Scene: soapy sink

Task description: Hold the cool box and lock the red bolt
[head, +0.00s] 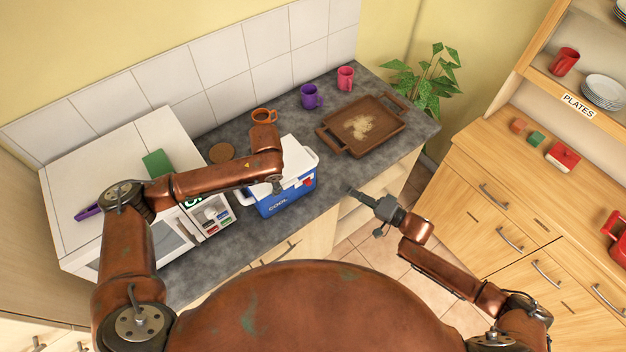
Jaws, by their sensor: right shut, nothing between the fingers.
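The cool box (270,206) is blue with a white lid and the word COOL on its front. It stands on the dark grey counter near the front edge. The small red bolt (308,182) shows at the right of its front, just under the lid; its exact position is too small to tell. My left gripper (277,187) is over the cool box, mostly hidden by its own wrist, so I cannot tell its opening or whether it touches the box. My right gripper (354,191) is shut and empty, right of the cool box and apart from it.
A white microwave (110,165) stands left of the cool box. A brown tray (378,140) lies to the right. An orange mug (264,116), a purple mug (311,97) and a pink mug (345,79) stand behind. Open floor (372,262) separates the counter from a wooden cabinet (510,215).

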